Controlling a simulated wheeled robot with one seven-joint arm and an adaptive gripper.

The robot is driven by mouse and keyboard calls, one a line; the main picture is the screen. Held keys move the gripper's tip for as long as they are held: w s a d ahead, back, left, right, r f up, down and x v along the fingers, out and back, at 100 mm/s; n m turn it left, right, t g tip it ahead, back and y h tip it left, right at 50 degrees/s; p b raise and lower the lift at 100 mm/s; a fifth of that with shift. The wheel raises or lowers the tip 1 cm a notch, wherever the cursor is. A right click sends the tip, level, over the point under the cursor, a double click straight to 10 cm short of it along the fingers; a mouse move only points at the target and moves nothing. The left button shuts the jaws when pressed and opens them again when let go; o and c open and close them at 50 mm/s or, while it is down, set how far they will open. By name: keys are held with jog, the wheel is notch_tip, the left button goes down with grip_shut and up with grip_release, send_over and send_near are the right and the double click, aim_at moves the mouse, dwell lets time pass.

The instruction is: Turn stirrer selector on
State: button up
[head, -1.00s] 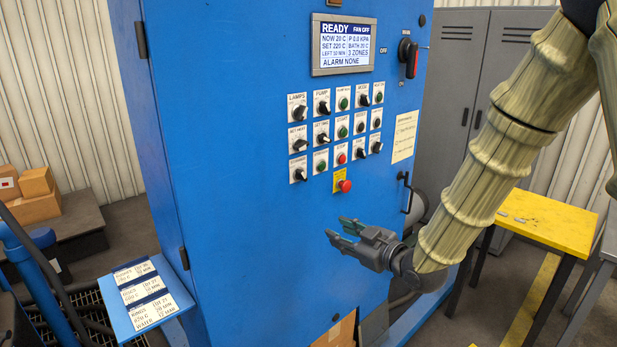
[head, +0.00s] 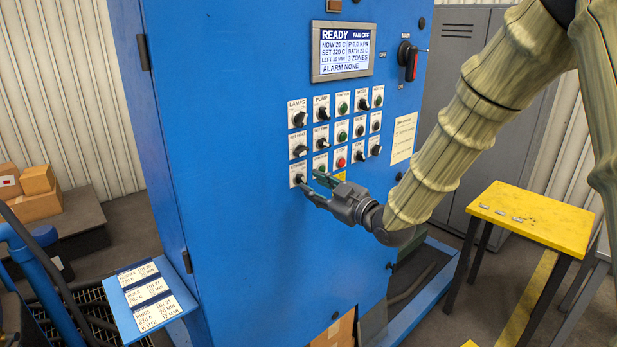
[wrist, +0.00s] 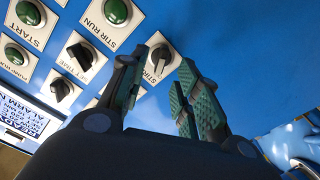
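The stirrer selector (head: 299,177) is a black knob on a white plate, at the lower left of the control panel on the blue cabinet. It shows in the wrist view (wrist: 160,56) between and just beyond my fingertips, its label partly hidden by a finger. My gripper (head: 311,185) is open and empty, its fingers straddling the line to the knob. In the wrist view the fingers (wrist: 160,80) stand apart on either side of it. I cannot tell whether they touch it.
The green stir run button (wrist: 117,12) is close to the selector. Other knobs and buttons, such as the set time knob (wrist: 81,54), fill the panel above. The display (head: 343,50) reads READY. My gripper hides the emergency button on its yellow plate (head: 340,175). A yellow table (head: 535,215) stands at right.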

aim_at(304, 181)
jog(key=shift+p+x, duration=0.5)
jog(key=shift+x, duration=1.2)
grip_shut()
